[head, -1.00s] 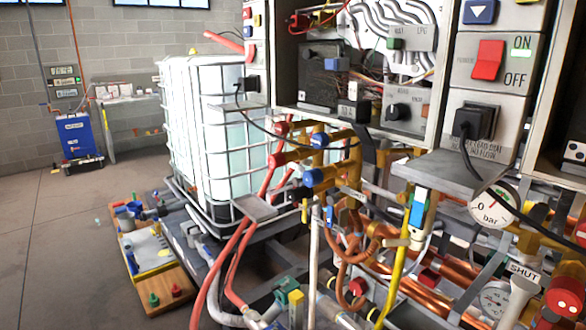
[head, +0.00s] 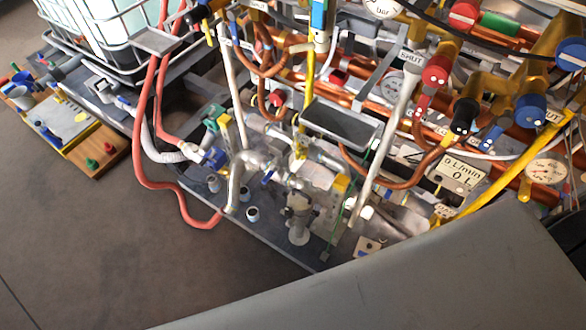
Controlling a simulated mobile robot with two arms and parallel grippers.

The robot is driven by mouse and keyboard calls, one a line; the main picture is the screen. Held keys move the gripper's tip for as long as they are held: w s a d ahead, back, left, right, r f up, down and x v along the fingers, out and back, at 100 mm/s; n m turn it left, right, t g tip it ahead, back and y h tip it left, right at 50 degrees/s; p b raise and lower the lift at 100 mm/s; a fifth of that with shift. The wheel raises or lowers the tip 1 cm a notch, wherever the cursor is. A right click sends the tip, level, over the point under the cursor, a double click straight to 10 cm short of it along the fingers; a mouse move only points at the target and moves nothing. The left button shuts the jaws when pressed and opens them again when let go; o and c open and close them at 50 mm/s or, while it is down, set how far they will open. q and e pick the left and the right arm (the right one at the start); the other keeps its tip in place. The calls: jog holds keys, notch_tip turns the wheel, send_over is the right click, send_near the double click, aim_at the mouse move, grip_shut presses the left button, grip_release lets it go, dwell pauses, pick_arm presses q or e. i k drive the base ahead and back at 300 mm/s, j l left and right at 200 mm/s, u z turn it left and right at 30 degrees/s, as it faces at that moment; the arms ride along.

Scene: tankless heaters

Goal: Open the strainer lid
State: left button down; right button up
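I cannot pick out the strainer lid with certainty. A cluster of silvery metal fittings (head: 298,180) sits low on the dark base plate (head: 268,238). An upright metal body (head: 298,222) with a rounded lower end stands at its front and may be the strainer, but it is too small to tell whether it has a lid or how the lid stands. Neither my left nor my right gripper is in view.
A red hose (head: 143,140) loops down at the left of the rig. Copper pipes, red and blue valve handles (head: 530,110) and a flow meter (head: 458,172) crowd the right. A large smooth grey shape covers the bottom right.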

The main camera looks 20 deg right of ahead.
aim_at(302, 200)
jog(key=i+j+z, duration=0.25)
jog(key=i+j, duration=0.75)
jog(key=i, duration=0.15)
jog(key=z, duration=1.5)
